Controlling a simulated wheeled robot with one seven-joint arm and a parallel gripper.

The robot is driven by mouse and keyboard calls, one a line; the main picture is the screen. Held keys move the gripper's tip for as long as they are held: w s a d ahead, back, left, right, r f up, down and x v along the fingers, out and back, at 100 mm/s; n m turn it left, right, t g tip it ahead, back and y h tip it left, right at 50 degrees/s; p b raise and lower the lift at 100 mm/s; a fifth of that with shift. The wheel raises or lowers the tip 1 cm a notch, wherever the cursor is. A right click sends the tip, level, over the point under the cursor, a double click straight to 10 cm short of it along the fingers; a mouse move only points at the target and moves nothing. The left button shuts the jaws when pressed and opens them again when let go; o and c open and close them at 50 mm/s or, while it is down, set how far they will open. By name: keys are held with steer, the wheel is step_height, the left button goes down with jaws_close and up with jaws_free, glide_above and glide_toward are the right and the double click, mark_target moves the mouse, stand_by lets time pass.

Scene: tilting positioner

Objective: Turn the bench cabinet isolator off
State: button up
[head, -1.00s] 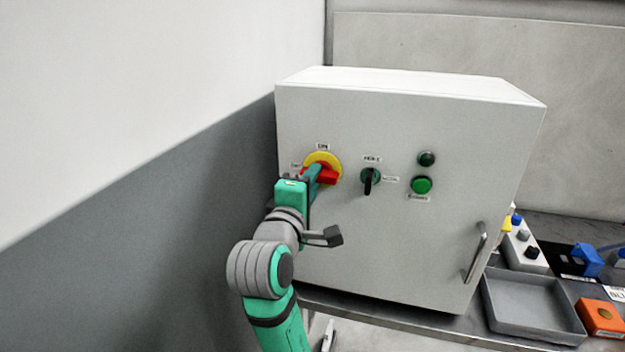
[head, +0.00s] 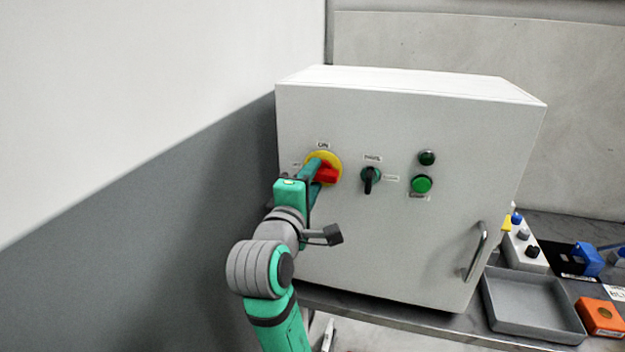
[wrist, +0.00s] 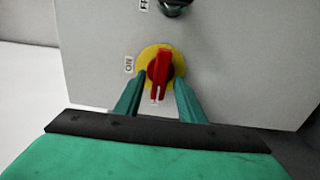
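The isolator is a red handle (head: 327,174) on a yellow round plate (head: 334,160) at the upper left of the white cabinet front (head: 420,250). A label reading ON sits above the plate; a smaller label at its left is too blurred to read. In the wrist view the red handle (wrist: 160,70) lies at right angles to the ON direction, its white mark on the side towards my gripper, away from the selector. My gripper (wrist: 160,84) has its green fingers on either side of the handle, with gaps showing. In the head view my gripper (head: 315,168) partly hides the handle.
A black selector (head: 370,178) sits right of the isolator, then a dark green lamp (head: 427,158) above a green button (head: 421,184). A door handle (head: 475,250) is at lower right. A grey tray (head: 535,332) and orange box (head: 601,317) lie right. A wall stands close at left.

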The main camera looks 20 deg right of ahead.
steer(key=v, duration=1)
steer(key=shift+s+a, duration=0.3)
steer(key=shift+f, duration=0.15)
